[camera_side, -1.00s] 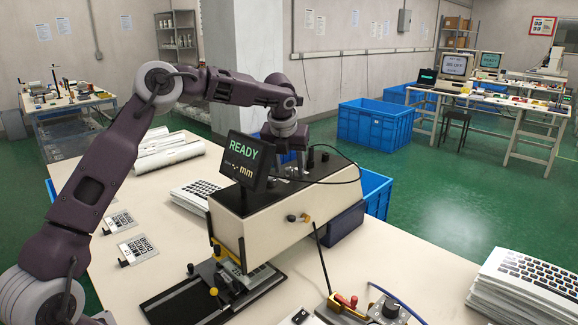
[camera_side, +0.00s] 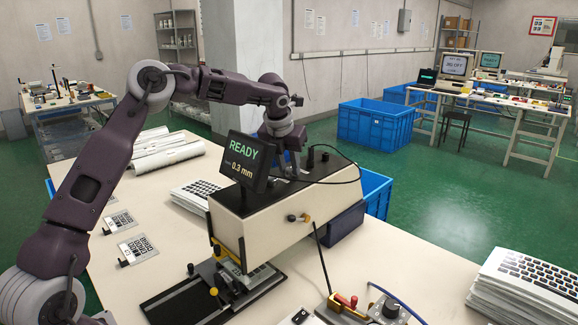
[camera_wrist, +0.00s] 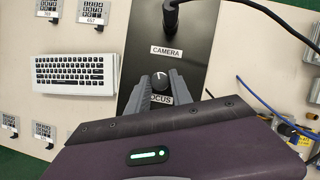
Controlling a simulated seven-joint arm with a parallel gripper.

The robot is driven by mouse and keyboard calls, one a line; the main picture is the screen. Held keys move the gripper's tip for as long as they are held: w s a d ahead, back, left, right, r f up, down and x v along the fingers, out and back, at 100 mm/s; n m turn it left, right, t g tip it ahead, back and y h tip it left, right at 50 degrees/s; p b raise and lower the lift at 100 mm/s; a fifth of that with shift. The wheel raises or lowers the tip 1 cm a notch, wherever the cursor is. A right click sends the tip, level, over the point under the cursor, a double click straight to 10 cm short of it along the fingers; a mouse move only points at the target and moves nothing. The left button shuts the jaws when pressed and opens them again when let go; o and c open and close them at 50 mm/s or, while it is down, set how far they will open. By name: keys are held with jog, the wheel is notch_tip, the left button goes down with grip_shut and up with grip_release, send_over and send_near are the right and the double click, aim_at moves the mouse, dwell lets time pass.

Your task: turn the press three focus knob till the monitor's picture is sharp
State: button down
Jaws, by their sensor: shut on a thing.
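The focus knob (camera_wrist: 161,82) is a small dark round knob with a white pointer line, on the black top of the press (camera_side: 268,218). A partly covered FOCUS label (camera_wrist: 160,100) sits beside it. My gripper (camera_wrist: 160,80) is shut on the knob, one finger at each side. In the side view my gripper (camera_side: 287,160) reaches down behind the press's small monitor (camera_side: 244,162), which hides the knob and fingertips. This monitor reads READY and 0.3 mm in legible letters. A black film stage (camera_side: 190,302) lies under the press.
A cable with a CAMERA label (camera_wrist: 166,50) rises near the knob. A stack of keyboards (camera_side: 525,285), rolled sheets (camera_side: 165,152) and keypad films (camera_side: 137,248) lie on the table. A control box (camera_side: 385,312) with a blue cable stands at the front right.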

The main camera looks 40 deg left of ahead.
jog(key=m+h, duration=0.1)
jog(key=m, duration=0.2)
jog(key=m+h, duration=0.1)
jog(key=m, duration=0.2)
jog(key=shift+a+m+h, duration=0.2)
jog(key=shift+m+h, duration=0.2)
dwell(0.4)
jog(key=c, duration=1.2)
grip_release()
jog(key=shift+o, duration=0.2)
jog(key=v, duration=0.7)
jog(key=shift+r, duration=0.1)
